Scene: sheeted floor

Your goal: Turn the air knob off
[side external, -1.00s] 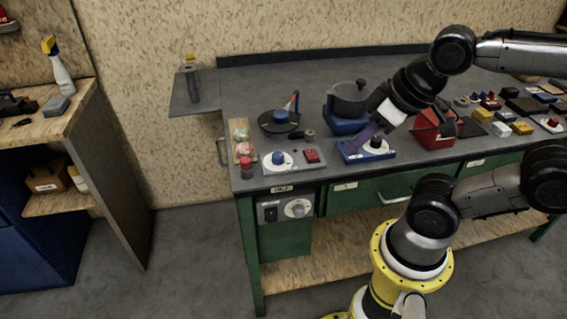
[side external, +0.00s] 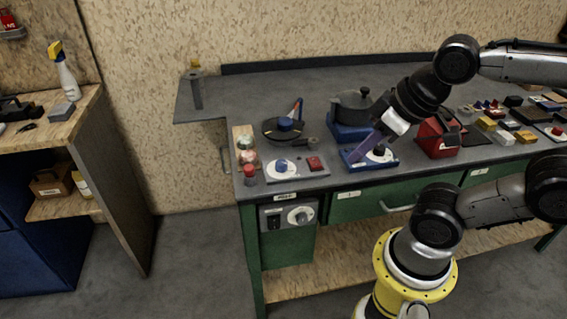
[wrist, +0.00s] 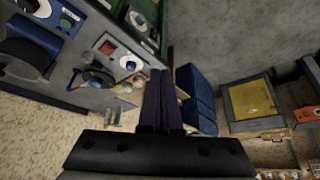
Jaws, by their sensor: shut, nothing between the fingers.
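No legible label marks the air knob, so I cannot tell which knob it is. A black knob on a white dial (side external: 380,153) sits on a blue plate (side external: 386,165) on the bench. A blue knob (side external: 281,165) on a white dial sits on a grey plate to the left. A pale dial knob (side external: 300,215) is on the bench's front panel. My gripper (side external: 352,160) points down-left, its fingers shut and empty, just left of the black knob in the side view; contact is unclear. The shut fingers also show in the wrist view (wrist: 164,76).
A red switch (side external: 315,163) shares the grey plate. A red-capped bottle (side external: 249,177) is at the front left corner. Several small blocks lie to the right.

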